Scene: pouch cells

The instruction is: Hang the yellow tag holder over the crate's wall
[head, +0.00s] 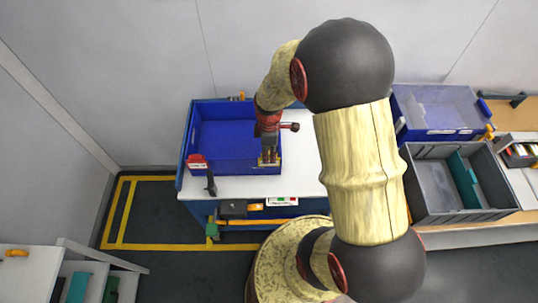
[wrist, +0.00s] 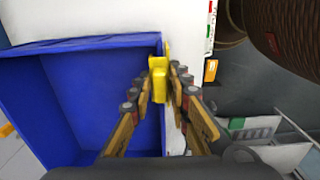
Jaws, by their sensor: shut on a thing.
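The blue crate (head: 222,137) stands open on the white worktop, and it looks empty. In the wrist view the crate (wrist: 90,44) fills the left side, with one wall running down near the middle. The yellow tag holder (wrist: 159,80) is between the fingertips of my gripper (wrist: 161,82), at that wall's top edge. It appears to lie along or over the rim; whether it rests on the wall I cannot tell. In the head view my gripper (head: 268,157) is at the crate's near right corner, and the holder is hard to make out there.
A red and white tag (head: 197,162) sits at the crate's near left corner. A dark upright tool (head: 211,183) stands at the worktop's front edge. A grey crate (head: 436,190) and another blue crate (head: 435,108) are to the right. The worktop (head: 300,180) is bare right of the crate.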

